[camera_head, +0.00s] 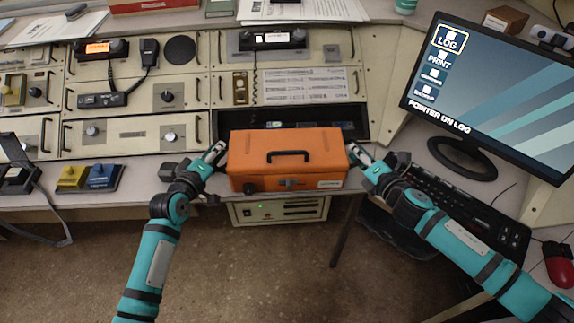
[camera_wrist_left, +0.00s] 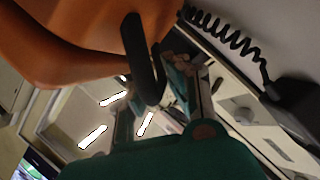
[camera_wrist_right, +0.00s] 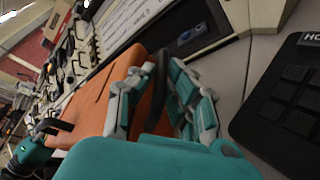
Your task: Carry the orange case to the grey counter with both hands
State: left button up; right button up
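The orange case (camera_head: 287,160) has a black top handle and sits upright at the front of the light grey desk top (camera_head: 135,180), before the console. I cannot tell whether another grey counter is in view. My left gripper (camera_head: 216,153) is at the case's left end. In the left wrist view, a black side handle (camera_wrist_left: 145,60) lies between its parted fingers. My right gripper (camera_head: 359,156) is at the right end. In the right wrist view, its fingers stand apart with the other black side handle (camera_wrist_right: 157,90) between them. The fingertips are partly hidden.
A monitor (camera_head: 490,90), keyboard (camera_head: 460,205) and red mouse (camera_head: 558,264) are at the right. Console panels (camera_head: 130,90) with radios rise behind. A yellow block (camera_head: 72,177) and a blue block (camera_head: 103,176) sit at the left. Open floor (camera_head: 240,270) lies in front.

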pick_arm(q)
grip_shut()
pick_arm(e)
grip_shut()
pick_arm(q)
jog(key=shift+r, duration=0.25)
pick_arm(e)
jog(key=shift+r, duration=0.2)
